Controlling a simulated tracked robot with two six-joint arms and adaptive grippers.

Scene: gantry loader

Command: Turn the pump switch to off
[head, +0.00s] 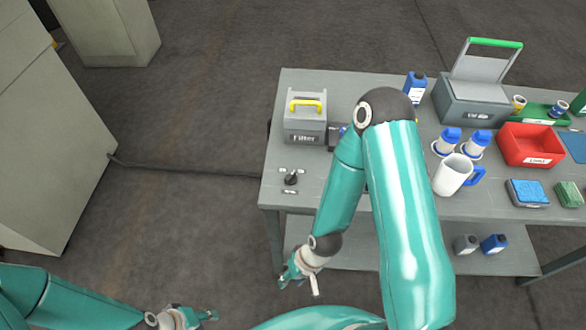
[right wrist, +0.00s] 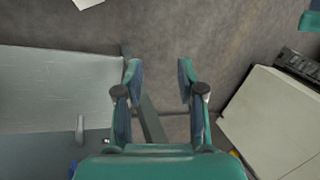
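The pump switch (head: 291,179) is a small black knob at the near left corner of the grey workbench, with small white labels above and below it. The label text is too small to read, and I cannot tell which way the knob is set. My right gripper (head: 296,282) is below and in front of the switch in the head view, apart from it, off the bench's near edge. In the right wrist view my right gripper (right wrist: 160,75) has its fingers spread with nothing between them. My left gripper (head: 208,315) is low at the left, far from the bench; its finger gap is unclear.
A grey filter box (head: 305,124) with a yellow handle stands behind the switch. My right arm covers part of the bench (head: 338,88). A white mug (head: 453,175), a red bin (head: 530,147) and a grey toolbox (head: 474,108) stand farther right. Floor left of the bench is mostly clear.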

